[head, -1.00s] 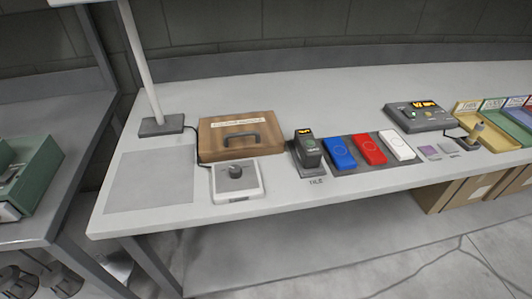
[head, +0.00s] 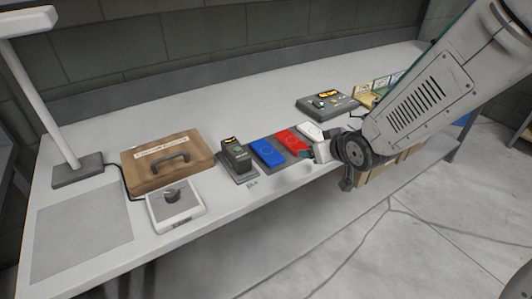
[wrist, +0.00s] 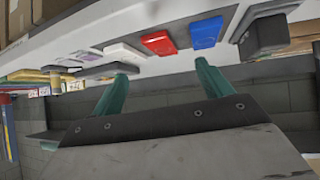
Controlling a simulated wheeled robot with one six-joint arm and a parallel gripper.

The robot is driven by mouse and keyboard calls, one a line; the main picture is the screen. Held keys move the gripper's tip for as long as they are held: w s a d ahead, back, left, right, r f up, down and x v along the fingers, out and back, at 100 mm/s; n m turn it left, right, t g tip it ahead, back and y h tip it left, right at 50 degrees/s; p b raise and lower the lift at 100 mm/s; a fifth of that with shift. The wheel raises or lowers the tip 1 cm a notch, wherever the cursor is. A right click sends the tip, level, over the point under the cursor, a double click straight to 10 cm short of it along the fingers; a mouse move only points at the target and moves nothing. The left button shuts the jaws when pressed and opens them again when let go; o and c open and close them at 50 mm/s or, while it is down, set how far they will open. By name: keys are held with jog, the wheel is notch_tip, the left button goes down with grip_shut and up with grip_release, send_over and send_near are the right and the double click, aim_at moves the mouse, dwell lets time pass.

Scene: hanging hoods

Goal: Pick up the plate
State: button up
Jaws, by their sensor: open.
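No object is clearly identifiable as the plate. Small flat purple and grey squares lay right of the white block in the earlier head view; my arm now covers that spot. A small purple patch (wrist: 89,57) shows at the left in the wrist view, beside the white block (wrist: 124,51). My gripper (wrist: 162,66) has two teal fingers spread wide, with nothing between them. In the head view it is partly hidden by my own arm, at the bench's front edge near the white block (head: 311,131).
The red block (head: 291,142), blue block (head: 267,152) and dark handheld device (head: 236,156) stand in a row left of my gripper. A wooden case (head: 150,166), knob box (head: 174,208) and control box (head: 327,104) are on the bench (head: 255,98). Its rear middle is clear.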

aim_at(271, 155)
jog(key=a+f+y, duration=0.1)
jog(key=a, duration=0.1)
jog(key=a+f+n+t+y, duration=0.1)
jog(key=a+f, duration=0.1)
jog(key=a, duration=0.1)
jog(key=w+a+f+y, duration=0.1)
jog(key=a+f, duration=0.1)
jog(key=a, duration=0.1)
jog(key=shift+a+f+n+y, duration=0.15)
jog(key=shift+f+n+y, duration=0.1)
jog(key=shift+n+y, duration=0.15)
jog(key=x, duration=0.7)
jog(key=shift+w+a+f, duration=0.2)
jog(key=shift+w, duration=0.05)
jog(key=c, duration=1.1)
